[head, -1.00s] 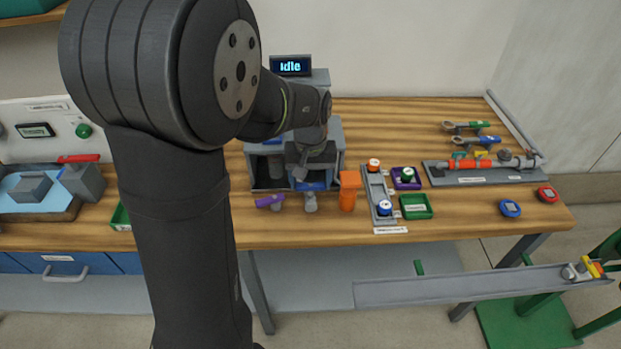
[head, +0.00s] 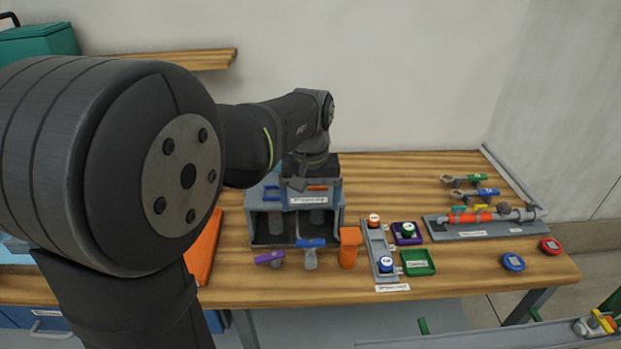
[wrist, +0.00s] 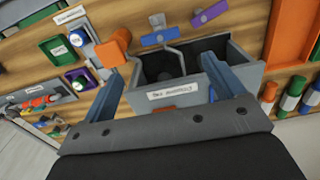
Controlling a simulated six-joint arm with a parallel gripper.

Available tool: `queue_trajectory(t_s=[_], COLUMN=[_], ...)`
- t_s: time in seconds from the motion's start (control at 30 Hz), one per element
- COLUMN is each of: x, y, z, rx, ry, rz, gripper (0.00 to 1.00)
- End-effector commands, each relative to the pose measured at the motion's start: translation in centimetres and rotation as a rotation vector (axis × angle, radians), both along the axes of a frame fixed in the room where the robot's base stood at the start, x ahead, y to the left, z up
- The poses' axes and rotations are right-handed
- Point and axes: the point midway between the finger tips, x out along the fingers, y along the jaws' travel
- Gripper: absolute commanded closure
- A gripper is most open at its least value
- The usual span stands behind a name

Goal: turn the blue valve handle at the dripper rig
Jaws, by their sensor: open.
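The blue valve handle (head: 311,243) lies crosswise on its grey valve at the front of the dripper rig (head: 334,222), a grey box with two dark compartments. The handle also shows in the wrist view (wrist: 160,37), beyond the box. The purple handle (head: 270,258) sits to its left in the head view and also shows in the wrist view (wrist: 210,13). My gripper (wrist: 163,66) is open and empty over the rig, its fingers wide apart and clear of the blue handle. In the head view it is seen small, above the box top.
An orange block (head: 350,246) stands just right of the blue handle. Farther right are a grey tray with capped bottles (head: 378,240), a green tray (head: 418,263) and a pipe assembly (head: 485,220). An orange panel (head: 203,250) is at the left. Bare wood (head: 300,287) lies in front.

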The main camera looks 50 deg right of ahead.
Motion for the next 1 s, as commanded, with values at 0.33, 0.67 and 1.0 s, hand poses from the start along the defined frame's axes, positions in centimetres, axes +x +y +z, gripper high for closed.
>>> queue_trajectory(t_s=[0.33,0.67,1.0], x=[0.0,0.0,0.0], y=[0.0,0.0,0.0], z=[5.5,6.0,5.9], rx=[-0.001,0.000,0.000], ry=[-0.001,0.000,0.000], rz=[0.000,0.000,0.000], gripper=[0.13,0.13,0.13])
